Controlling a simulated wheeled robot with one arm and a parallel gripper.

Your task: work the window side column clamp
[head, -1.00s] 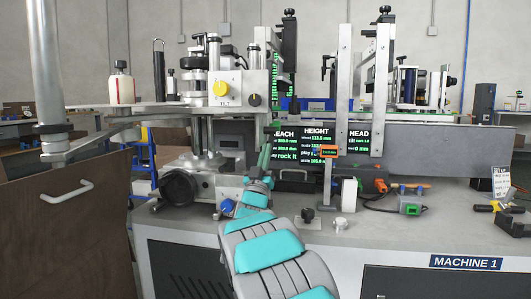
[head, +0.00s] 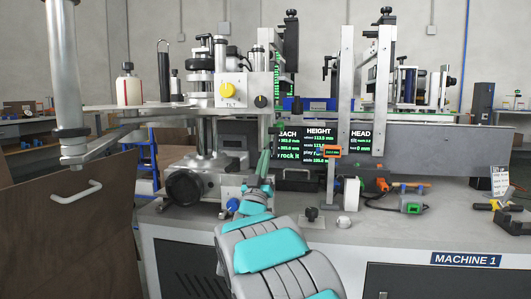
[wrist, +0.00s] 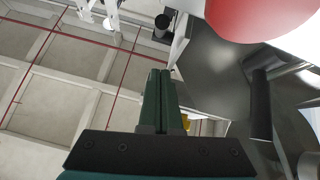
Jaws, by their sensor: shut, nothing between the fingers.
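The labeller's column (head: 208,135) stands left of centre in the head view, on a metal base with a large black knob (head: 184,188). A blue knob (head: 232,204) sits low at the base's right side. I cannot tell which part is the window side clamp. Above is the TILT box (head: 244,90) with a yellow knob (head: 227,90) and a black knob (head: 260,101). My gripper (head: 265,153) is right of the column, before the screen. Its green fingers are shut and empty; the wrist view shows them together (wrist: 160,75). A dark rod (wrist: 262,100) stands to their right there.
The screen (head: 318,148) shows HEIGHT and HEAD readings. An upright metal post (head: 345,90) and white block (head: 351,190) stand to the right. A wooden panel (head: 85,235) is at left. Tools lie on the MACHINE 1 bench (head: 425,228). A red round thing (wrist: 255,18) looms in the wrist view.

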